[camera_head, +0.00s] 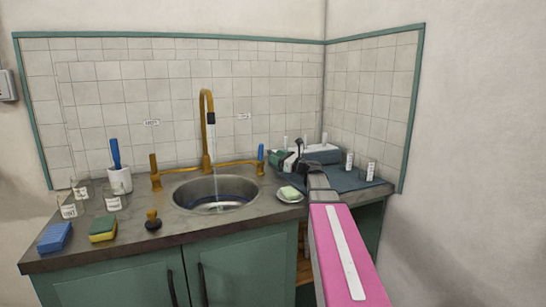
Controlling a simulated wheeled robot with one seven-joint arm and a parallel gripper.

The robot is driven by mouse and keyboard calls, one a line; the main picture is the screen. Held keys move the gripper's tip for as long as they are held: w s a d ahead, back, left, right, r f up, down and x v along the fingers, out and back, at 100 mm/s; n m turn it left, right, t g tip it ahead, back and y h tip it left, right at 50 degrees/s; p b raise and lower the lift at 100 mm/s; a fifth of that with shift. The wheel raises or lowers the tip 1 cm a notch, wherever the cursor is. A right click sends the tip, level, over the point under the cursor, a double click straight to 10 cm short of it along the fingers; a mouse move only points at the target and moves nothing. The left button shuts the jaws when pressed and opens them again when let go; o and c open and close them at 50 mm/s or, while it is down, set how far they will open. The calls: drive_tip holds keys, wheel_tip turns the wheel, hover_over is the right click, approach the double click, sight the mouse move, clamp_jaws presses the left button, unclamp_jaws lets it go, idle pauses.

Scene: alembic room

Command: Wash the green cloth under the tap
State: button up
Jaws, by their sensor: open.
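The brass tap (206,130) rises behind the round metal sink (187,194). A thin pale stream seems to fall from its dark nozzle into the basin. My gripper (291,162) is open at the right of the sink, above the counter's back right part. A small dark-green bundle (278,157), perhaps the green cloth, shows just left of my gripper; I cannot tell whether they touch. My arm and the gripper's dark body hide part of that area.
A dish with pale green soap (291,193) sits right of the sink. A blue-grey mat (345,181) holds small labelled jars (371,171). A blue sponge (55,237), a yellow-green sponge (103,229), a brush (153,220), glass beakers and a white cup (120,180) stand left.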

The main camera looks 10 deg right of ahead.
sight(261, 155)
idle(0.3)
drive_tip(key=w+a, duration=0.2)
drive_tip(key=w+a+r+h, duration=0.1)
drive_tip(key=w+a, duration=0.2)
drive_tip(key=w+a+g+h, duration=0.1)
drive_tip(key=w+a, duration=0.1)
drive_tip(key=shift+w+a+r, duration=0.25)
drive_tip(key=shift+a+r, duration=0.05)
drive_tip(key=shift+r, duration=0.05)
idle(0.4)
